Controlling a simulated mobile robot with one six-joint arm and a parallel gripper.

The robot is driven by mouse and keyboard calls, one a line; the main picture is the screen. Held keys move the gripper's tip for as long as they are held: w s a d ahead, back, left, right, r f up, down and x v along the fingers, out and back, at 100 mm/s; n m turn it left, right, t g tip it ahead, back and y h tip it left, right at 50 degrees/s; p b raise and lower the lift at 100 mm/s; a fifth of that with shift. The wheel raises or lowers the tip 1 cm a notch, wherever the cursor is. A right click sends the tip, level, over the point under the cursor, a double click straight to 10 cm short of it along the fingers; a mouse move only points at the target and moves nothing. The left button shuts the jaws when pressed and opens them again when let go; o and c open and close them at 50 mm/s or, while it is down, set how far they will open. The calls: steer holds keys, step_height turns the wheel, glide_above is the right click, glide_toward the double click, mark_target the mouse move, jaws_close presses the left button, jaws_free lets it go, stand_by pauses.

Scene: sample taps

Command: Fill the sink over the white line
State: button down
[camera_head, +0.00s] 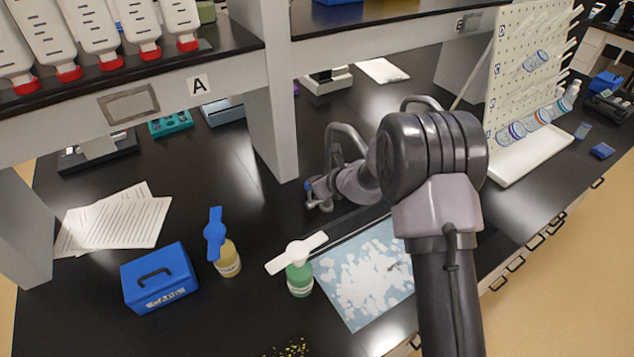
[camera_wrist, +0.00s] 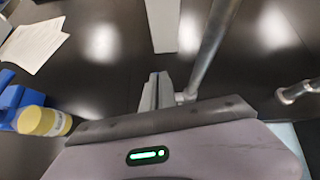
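A grey arched tap (camera_head: 345,132) stands behind my arm; its pipe (camera_wrist: 212,42) also shows in the wrist view. A second arched tap (camera_head: 422,101) is farther right, partly hidden. In front of the taps is a rectangular light-blue surface with white patches (camera_head: 366,284), which looks like the sink area; I cannot tell whether it is water. My arm hides its right part. I can make out no white line. My gripper (camera_head: 318,192) is low beside the first tap's base. In the wrist view its fingers (camera_wrist: 156,91) are close together beside the pipe, with nothing visible between them.
A blue box (camera_head: 160,278), a yellow bottle with blue top (camera_head: 228,263) and a green bottle with white top (camera_head: 299,280) stand left of the sink area. A shelf post (camera_head: 272,130) rises behind the gripper. A pegboard rack (camera_head: 535,62) stands at right.

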steer(key=s+d+r+b, duration=0.1)
steer(key=s+d+r, duration=0.1)
steer(key=s, duration=0.5)
steer(key=s+d+r+b, duration=0.1)
steer(key=s+d+r, duration=0.1)
steer(key=s, duration=0.6)
steer(key=shift+s+r, duration=0.25)
steer(key=shift+r, duration=0.3)
